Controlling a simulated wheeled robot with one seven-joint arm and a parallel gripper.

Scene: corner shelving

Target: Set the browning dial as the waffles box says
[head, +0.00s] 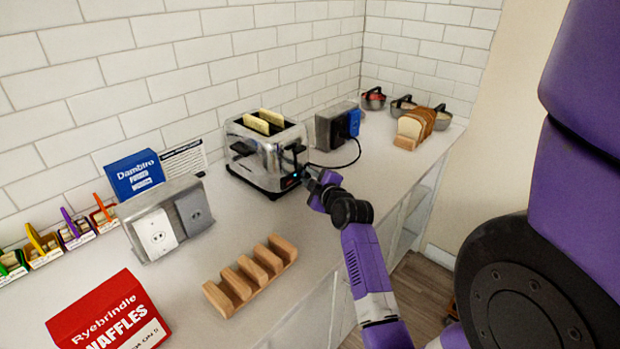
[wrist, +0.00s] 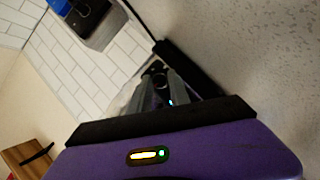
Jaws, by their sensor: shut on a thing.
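The chrome toaster (head: 262,168) stands on the counter with two bread slices (head: 256,124) showing in its slots. My gripper (head: 311,176) reaches from the right to the toaster's near right end face and is shut on the browning dial there. The fingers hide the dial, so its setting cannot be read. In the wrist view my gripper (wrist: 165,92) shows shut between dark parts. The red waffles box (head: 108,312) lies at the lower left, marked "Ryebrindle WAFFLES". Its small bottom line is partly cut off and seems to end in "ON 5".
A wooden rack (head: 250,275) lies in front of the toaster. A grey outlet block (head: 168,222) and a blue Dambiro box (head: 135,174) stand left. Another outlet block (head: 334,124) with a black cord is behind right. Sliced bread (head: 412,127) and metal baskets stand at the far end.

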